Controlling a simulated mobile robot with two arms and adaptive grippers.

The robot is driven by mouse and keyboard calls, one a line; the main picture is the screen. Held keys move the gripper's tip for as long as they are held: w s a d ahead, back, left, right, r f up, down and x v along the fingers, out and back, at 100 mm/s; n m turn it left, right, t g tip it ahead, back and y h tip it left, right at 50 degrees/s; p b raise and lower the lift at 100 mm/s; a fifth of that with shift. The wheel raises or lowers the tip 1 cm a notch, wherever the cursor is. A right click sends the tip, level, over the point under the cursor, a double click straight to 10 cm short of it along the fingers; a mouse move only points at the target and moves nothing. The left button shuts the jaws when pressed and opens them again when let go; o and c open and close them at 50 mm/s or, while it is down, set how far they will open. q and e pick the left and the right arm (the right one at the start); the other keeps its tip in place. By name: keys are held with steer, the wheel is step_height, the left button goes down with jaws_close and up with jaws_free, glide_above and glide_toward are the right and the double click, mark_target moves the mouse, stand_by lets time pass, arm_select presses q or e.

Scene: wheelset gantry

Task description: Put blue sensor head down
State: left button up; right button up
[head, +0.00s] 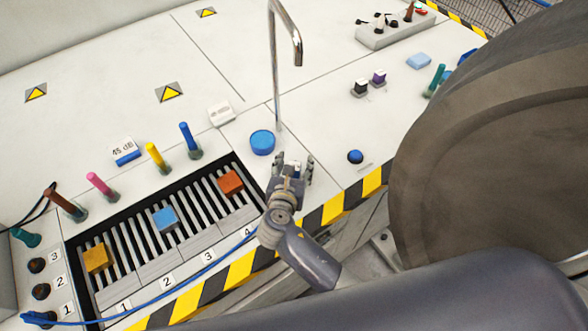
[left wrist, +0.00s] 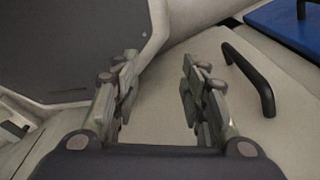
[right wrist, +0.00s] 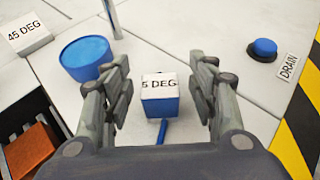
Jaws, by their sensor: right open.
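The blue sensor head (right wrist: 160,108) is a small blue block with a white top reading "5 DEG" and a blue cable on its near side. In the right wrist view it stands between the spread fingers of my right gripper (right wrist: 160,100), with gaps on both sides. It appears to rest on the white bench top. In the head view my right gripper (head: 292,170) is over the bench near its striped front edge and mostly hides the sensor head. My left gripper (left wrist: 158,90) is open and empty, away from the bench.
A round blue dish (head: 262,142), a metal post (head: 274,70) and a white "45 DEG" block (head: 221,113) stand close by. A slotted tray (head: 130,265) with coloured blocks lies left. The blue DRAIN button (head: 355,157) and the large wheel (head: 480,150) are right.

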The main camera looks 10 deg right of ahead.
steer(key=shift+s, duration=0.1)
steer(key=c, duration=1.2)
steer(key=shift+r, duration=0.1)
jaws_close()
